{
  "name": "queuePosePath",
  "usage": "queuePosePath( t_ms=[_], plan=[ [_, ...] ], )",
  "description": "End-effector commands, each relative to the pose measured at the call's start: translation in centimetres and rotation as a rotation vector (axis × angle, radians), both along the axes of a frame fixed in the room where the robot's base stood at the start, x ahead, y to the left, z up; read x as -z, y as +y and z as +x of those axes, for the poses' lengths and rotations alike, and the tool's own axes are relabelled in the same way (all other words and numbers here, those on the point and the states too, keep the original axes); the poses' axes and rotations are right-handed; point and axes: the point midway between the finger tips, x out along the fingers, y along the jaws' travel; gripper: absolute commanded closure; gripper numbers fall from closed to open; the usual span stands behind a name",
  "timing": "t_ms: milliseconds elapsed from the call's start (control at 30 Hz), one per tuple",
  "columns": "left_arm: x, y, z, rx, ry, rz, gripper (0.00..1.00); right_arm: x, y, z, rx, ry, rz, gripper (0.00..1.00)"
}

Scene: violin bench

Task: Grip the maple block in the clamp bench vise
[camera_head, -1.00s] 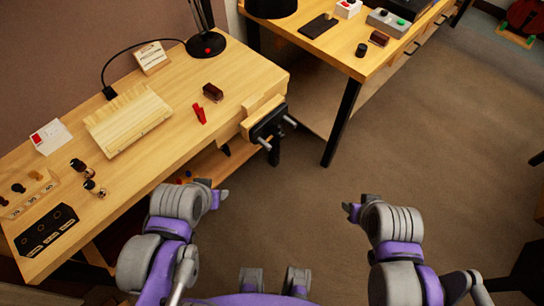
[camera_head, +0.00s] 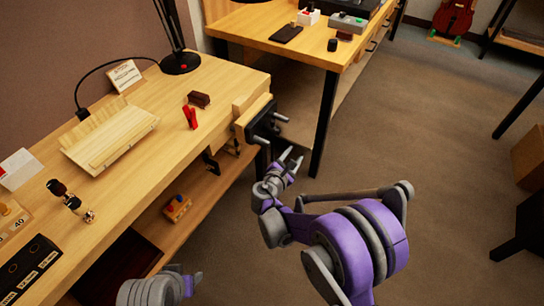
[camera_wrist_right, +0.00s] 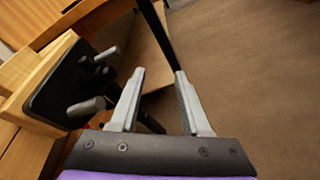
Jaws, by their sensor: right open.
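The bench vise (camera_head: 262,124) sits at the right front corner of the wooden bench, with pale wood jaws and a black plate with metal handles. In the right wrist view the vise plate (camera_wrist_right: 72,85) and handles fill the left side. A pale, flat wooden piece (camera_head: 110,137) lies mid-bench; it may be the maple block, though I cannot tell for sure. My right gripper (camera_head: 291,160) is open and empty just in front of the vise handles; its fingers also show in the right wrist view (camera_wrist_right: 160,78). My left gripper (camera_head: 190,284) is low at the bottom edge, its opening unclear.
A brown block (camera_head: 199,99) and a red clip (camera_head: 190,117) lie near the vise. A black lamp (camera_head: 180,62) stands behind. Small dark-capped jars (camera_head: 75,203) are at the left front.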

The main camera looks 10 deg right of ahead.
Motion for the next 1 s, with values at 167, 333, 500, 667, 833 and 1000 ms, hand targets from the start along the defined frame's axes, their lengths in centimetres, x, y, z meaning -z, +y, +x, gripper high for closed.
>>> queuePosePath(
  t_ms=[167, 333, 500, 667, 833, 1000],
  plan=[
    [3.8, 0.0, 0.3, 0.0, 0.013, 0.0, 0.5, 7.6, 5.5, 2.9, -0.153, 0.007, -0.353, 0.53],
    [5.0, 0.0, 0.4, 0.0, 0.017, 0.0, 0.5, 10.8, 8.6, 3.5, -0.222, 0.001, -0.551, 0.53],
    [5.3, 0.0, 0.4, 0.0, 0.018, 0.0, 0.5, 11.5, 9.1, 4.2, -0.236, -0.001, -0.608, 0.53],
    [5.5, 0.0, 0.4, 0.0, 0.019, 0.0, 0.5, 11.4, 8.1, 6.4, -0.236, 0.0, -0.609, 0.53],
    [5.9, 0.0, 0.5, 0.0, 0.02, 0.0, 0.5, 11.5, 6.9, 9.6, -0.235, 0.0, -0.606, 0.53],
    [6.2, 0.0, 0.5, 0.0, 0.021, 0.0, 0.5, 11.4, 6.0, 12.1, -0.236, 0.0, -0.606, 0.53]
  ],
)
